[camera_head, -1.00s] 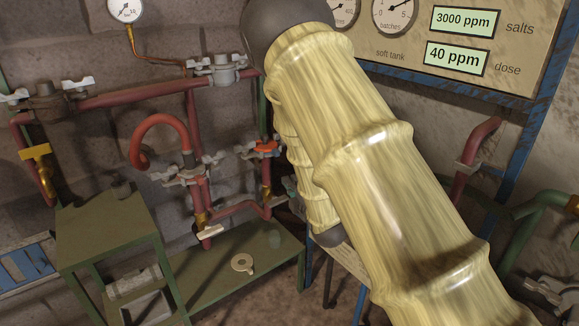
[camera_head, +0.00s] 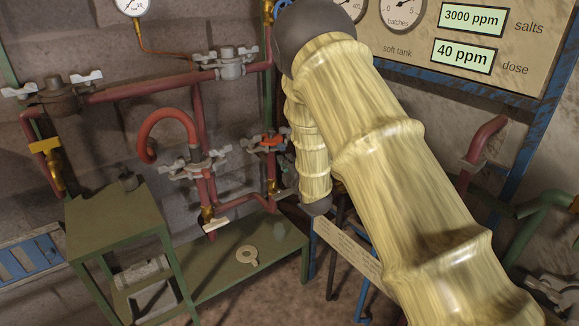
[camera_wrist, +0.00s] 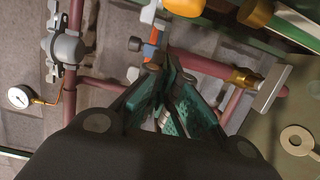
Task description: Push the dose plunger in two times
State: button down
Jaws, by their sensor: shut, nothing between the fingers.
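My gripper (camera_wrist: 166,66) shows in the wrist view with its dark, green-padded fingers together and nothing between them. An orange-red part (camera_wrist: 151,44) on the pipework lies beyond the fingertips; I cannot tell whether they touch it. In the head view my yellow-sleeved arm covers the middle, and the gripper itself is hidden. I cannot pick out the dose plunger for certain in either view.
Red pipes with a grey valve (camera_head: 227,63) and an orange-handled valve (camera_head: 267,142) run along the stone wall. A green bench (camera_head: 280,245) holds a pale ring (camera_head: 247,256).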

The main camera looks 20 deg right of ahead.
jog(key=d, duration=0.1)
jog(key=w+d, duration=0.1)
jog(key=d, duration=0.1)
jog(key=shift+d, duration=0.2)
jog(key=shift+w+d+b, duration=0.15)
jog(key=shift+w+d, duration=0.05)
jog(key=shift+d, duration=0.35)
jog(key=shift+w+d+b, duration=0.15)
jog(key=shift+d, duration=0.35)
jog(key=s+a+b, duration=0.1)
jog(key=s+a, duration=0.2)
jog(key=s, duration=0.8)
jog(key=shift+s+b, duration=0.2)
jog(key=shift+b, duration=0.2)
